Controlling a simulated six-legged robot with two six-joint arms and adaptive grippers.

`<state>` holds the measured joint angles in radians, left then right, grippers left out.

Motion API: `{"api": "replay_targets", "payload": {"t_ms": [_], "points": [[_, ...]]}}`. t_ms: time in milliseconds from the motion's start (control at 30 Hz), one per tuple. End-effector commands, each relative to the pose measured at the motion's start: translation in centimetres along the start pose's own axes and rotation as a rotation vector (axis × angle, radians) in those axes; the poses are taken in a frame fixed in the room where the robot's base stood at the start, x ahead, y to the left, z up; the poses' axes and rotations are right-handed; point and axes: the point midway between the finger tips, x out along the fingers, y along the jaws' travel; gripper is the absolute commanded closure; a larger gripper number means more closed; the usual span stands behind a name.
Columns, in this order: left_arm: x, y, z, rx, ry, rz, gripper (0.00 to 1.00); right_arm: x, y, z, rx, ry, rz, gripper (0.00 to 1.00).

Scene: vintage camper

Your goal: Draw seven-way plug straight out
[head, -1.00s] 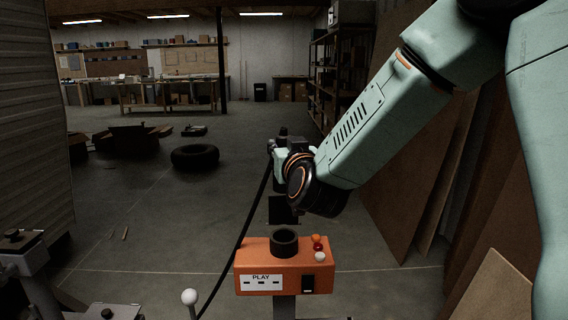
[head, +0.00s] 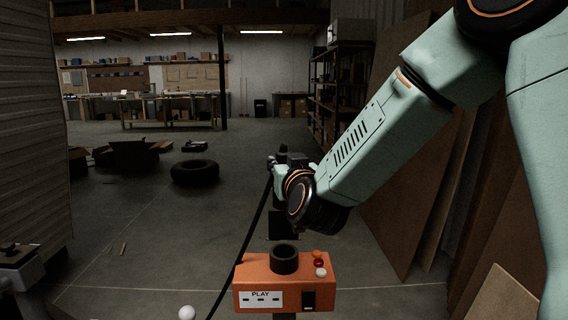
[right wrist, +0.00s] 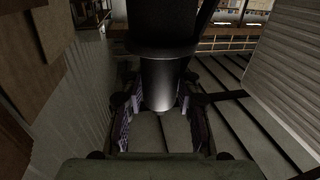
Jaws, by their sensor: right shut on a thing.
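My right gripper (head: 284,163) is partly hidden by its own wrist in the head view. In the right wrist view its two fingers (right wrist: 160,122) are shut on a black cylindrical plug (right wrist: 160,82) with a wider dark collar above. A black cable (head: 251,232) runs from the gripper down and left. My left gripper is not in view.
An orange box (head: 262,271) marked PLAY, with a black ring (head: 285,259) on top, stands nearer than the gripper. A tire (head: 195,172) lies on the floor behind left. Brown boards lean at right. A corrugated wall (head: 35,130) is at left.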

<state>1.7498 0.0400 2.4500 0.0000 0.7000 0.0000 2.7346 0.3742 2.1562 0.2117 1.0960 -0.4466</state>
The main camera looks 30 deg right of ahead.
Motion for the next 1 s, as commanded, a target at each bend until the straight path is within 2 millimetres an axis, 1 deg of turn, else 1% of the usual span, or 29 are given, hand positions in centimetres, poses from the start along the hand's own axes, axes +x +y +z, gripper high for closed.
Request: {"api": "replay_targets", "payload": {"t_ms": [1000], "points": [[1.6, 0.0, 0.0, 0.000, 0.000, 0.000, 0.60, 0.0, 0.0, 2.2, 0.000, 0.001, 0.000, 1.00]]}}
